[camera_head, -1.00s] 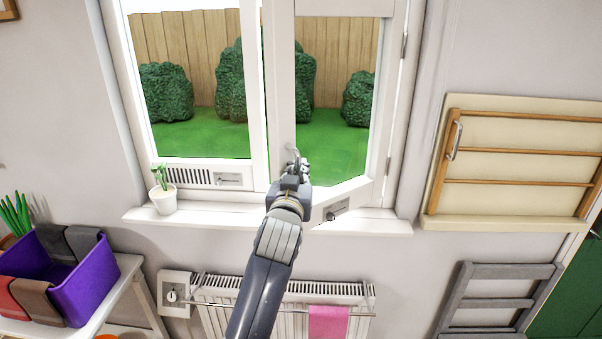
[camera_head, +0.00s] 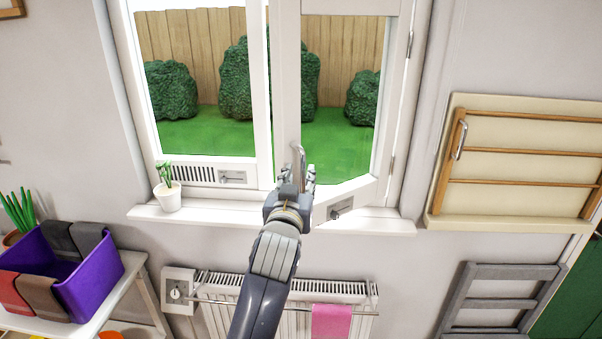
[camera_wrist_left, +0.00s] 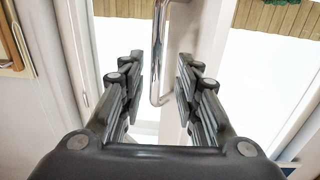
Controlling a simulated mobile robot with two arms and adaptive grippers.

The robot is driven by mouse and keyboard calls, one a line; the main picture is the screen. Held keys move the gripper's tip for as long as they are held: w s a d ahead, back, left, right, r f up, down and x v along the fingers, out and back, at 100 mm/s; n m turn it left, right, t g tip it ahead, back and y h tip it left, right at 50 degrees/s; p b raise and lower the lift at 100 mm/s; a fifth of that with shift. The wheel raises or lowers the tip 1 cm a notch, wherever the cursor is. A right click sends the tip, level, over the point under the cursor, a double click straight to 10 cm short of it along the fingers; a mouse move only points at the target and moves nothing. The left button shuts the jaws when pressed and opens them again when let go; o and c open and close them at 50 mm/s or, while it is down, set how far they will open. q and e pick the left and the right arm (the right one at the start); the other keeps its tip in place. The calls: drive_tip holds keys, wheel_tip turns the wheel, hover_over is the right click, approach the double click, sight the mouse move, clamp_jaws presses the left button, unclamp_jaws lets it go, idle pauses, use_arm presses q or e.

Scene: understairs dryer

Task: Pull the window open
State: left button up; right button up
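The white-framed window has a right-hand sash (camera_head: 287,90) hinged on its right side. This sash stands partly open, its left edge swung into the room above the sill. A metal handle (camera_head: 299,160) hangs on the sash's left stile; it also shows in the left wrist view (camera_wrist_left: 159,98). My left gripper (camera_head: 297,178) is at the handle's lower end. In the left wrist view its fingers (camera_wrist_left: 160,85) are apart, with the handle between them and a visible gap on both sides. My right gripper is not in view.
A potted plant (camera_head: 168,192) stands on the left of the sill (camera_head: 375,224). Below is a radiator (camera_head: 345,290) with a pink cloth (camera_head: 331,322). A purple bin (camera_head: 88,287) is at lower left. A wall drying rack (camera_head: 520,147) is at right.

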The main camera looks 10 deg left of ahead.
use_arm(q)
drive_tip(key=s, duration=0.3)
drive_tip(key=shift+s, duration=0.4)
drive_tip(key=s+d+f+m+g+h+b, duration=0.1)
drive_tip(key=s+f+m+g+b, duration=0.15)
drive_tip(key=f, duration=1.85)
drive_tip(key=s+d+f+m+g+h+b, duration=0.15)
drive_tip(key=f+g, duration=0.25)
drive_tip(key=f, duration=1.7)
drive_tip(key=s+a+f+g, duration=0.1)
drive_tip(key=s+f+g, duration=0.1)
drive_tip(key=s+f, duration=0.65)
drive_tip(key=s+a+f+g, duration=0.15)
drive_tip(key=s+f, duration=0.35)
drive_tip(key=f, duration=0.7)
drive_tip(key=s+a+f+g+b, duration=0.1)
drive_tip(key=s+a+f+g, duration=0.1)
drive_tip(key=s+f, duration=0.5)
drive_tip(key=s+a+f+g+b, duration=0.1)
drive_tip(key=s+f, duration=0.5)
drive_tip(key=s, duration=1.2)
drive_tip(key=s+a+f+g+b, duration=0.1)
drive_tip(key=s+a+f+g, duration=0.3)
drive_tip(key=s, duration=0.9)
wheel_tip(320, 180, down, 4)
drive_tip(key=shift+a+r+n+y, duration=0.2)
drive_tip(key=shift+a+n+y, duration=0.1)
drive_tip(key=shift+a+y, duration=0.2)
